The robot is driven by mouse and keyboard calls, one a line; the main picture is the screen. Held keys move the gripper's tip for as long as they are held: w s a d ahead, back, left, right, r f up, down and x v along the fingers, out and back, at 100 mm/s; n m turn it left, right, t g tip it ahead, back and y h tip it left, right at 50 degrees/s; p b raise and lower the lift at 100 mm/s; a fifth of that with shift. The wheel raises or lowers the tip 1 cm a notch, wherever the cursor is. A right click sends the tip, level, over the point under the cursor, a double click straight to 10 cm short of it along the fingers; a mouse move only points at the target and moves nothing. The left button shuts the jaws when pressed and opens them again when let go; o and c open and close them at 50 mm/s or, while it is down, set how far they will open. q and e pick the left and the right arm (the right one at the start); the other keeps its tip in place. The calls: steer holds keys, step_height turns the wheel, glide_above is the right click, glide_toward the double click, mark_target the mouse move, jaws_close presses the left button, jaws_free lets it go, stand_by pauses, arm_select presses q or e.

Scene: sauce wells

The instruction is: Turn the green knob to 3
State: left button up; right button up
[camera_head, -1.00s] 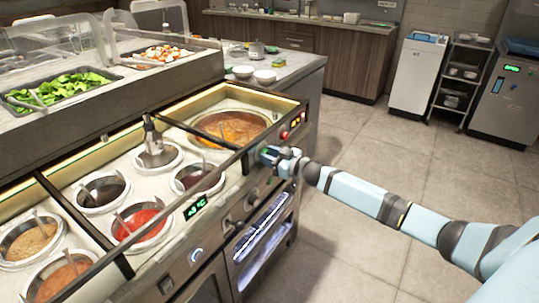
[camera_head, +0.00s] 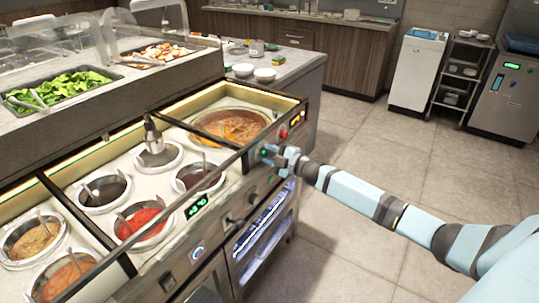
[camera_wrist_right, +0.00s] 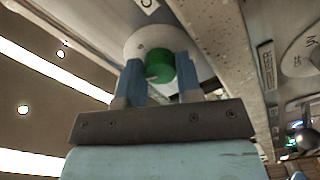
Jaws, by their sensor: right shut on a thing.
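The green knob (camera_wrist_right: 160,65) shows in the right wrist view, in front of a pale round disc (camera_wrist_right: 135,44) on the counter's front panel. The two blue-grey fingers of my right gripper (camera_wrist_right: 160,78) stand on either side of it and are shut on it. In the head view my right gripper (camera_head: 270,155) reaches the front panel from the right, and its fingers and wrist hide most of the knob. No dial number can be read, so I cannot tell the knob's setting. My left gripper is not in view.
The counter holds wells of sauce, such as a red one (camera_head: 140,222), and a large orange pan (camera_head: 232,125). A red button (camera_head: 284,134) and a green display (camera_head: 197,207) are on the front panel. The floor (camera_head: 350,245) on the right is clear.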

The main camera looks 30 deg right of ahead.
steer(key=shift+n, duration=1.1)
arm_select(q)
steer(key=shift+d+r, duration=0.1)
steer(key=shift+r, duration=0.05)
arm_select(e)
steer(key=shift+n, duration=0.6)
steer(key=o, duration=0.9)
steer(key=shift+o, duration=0.2)
steer(key=shift+s, duration=0.1)
